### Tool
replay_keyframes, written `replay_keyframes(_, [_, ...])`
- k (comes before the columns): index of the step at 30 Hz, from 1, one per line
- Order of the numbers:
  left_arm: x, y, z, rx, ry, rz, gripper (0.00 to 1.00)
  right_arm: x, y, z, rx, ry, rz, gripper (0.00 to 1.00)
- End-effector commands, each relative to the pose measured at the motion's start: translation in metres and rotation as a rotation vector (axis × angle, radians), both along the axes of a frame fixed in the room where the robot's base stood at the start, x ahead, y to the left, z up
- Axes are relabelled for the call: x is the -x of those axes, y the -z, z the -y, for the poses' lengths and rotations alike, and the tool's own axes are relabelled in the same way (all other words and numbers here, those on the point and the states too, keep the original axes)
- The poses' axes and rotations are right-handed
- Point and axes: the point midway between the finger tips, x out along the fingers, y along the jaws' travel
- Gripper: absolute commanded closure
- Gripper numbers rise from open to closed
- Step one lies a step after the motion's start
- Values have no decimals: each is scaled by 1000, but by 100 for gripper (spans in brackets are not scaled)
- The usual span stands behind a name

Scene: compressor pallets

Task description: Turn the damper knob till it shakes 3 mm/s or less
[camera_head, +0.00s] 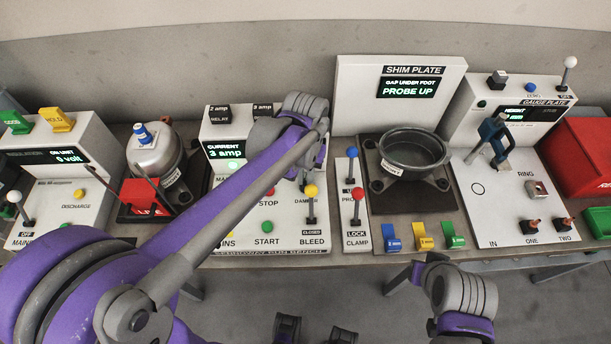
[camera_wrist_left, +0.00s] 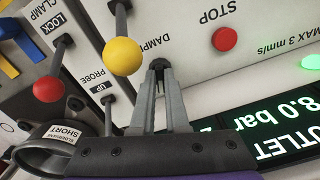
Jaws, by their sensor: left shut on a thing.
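The damper knob (camera_wrist_left: 160,63) is a small dark knob on the white run bench panel, beside the DAMPER label. My left gripper (camera_wrist_left: 160,78) is shut on it, with its two grey fingers at either side of the knob in the left wrist view. In the head view my left arm reaches across the bench and hides the knob and most of the gripper. The left wrist view shows part of the OUTLET display (camera_wrist_left: 265,130), reading 8.0 bar, and a MAX 3 mm/s label (camera_wrist_left: 290,38). No shake reading is visible. My right gripper is out of view.
Near the knob stand the yellow-balled BLEED lever (camera_wrist_left: 122,56), the red-balled clamp lever (camera_wrist_left: 47,89) and the probe lever (camera_head: 352,153). The red STOP button (camera_wrist_left: 225,39) is close by. A dark round pot (camera_head: 413,153) stands to the right.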

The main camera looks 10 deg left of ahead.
Motion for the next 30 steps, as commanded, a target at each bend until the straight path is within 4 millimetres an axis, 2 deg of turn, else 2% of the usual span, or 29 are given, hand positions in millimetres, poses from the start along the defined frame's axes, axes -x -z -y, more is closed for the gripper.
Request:
replay_keyframes(8, [0,-1,0,0,0,1,100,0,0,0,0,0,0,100])
replay_keyframes(9, [0,0,0,0,-1,1,82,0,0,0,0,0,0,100])
replay_keyframes(13, [0,0,0,0,-1,0,59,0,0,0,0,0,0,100])
replay_keyframes(23, [0,-2,0,0,-1,0,57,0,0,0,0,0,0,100])
replay_keyframes(26, [0,-11,0,0,-1,0,57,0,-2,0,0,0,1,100])
replay_keyframes(30, [0,-37,0,0,-1,0,57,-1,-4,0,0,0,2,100])
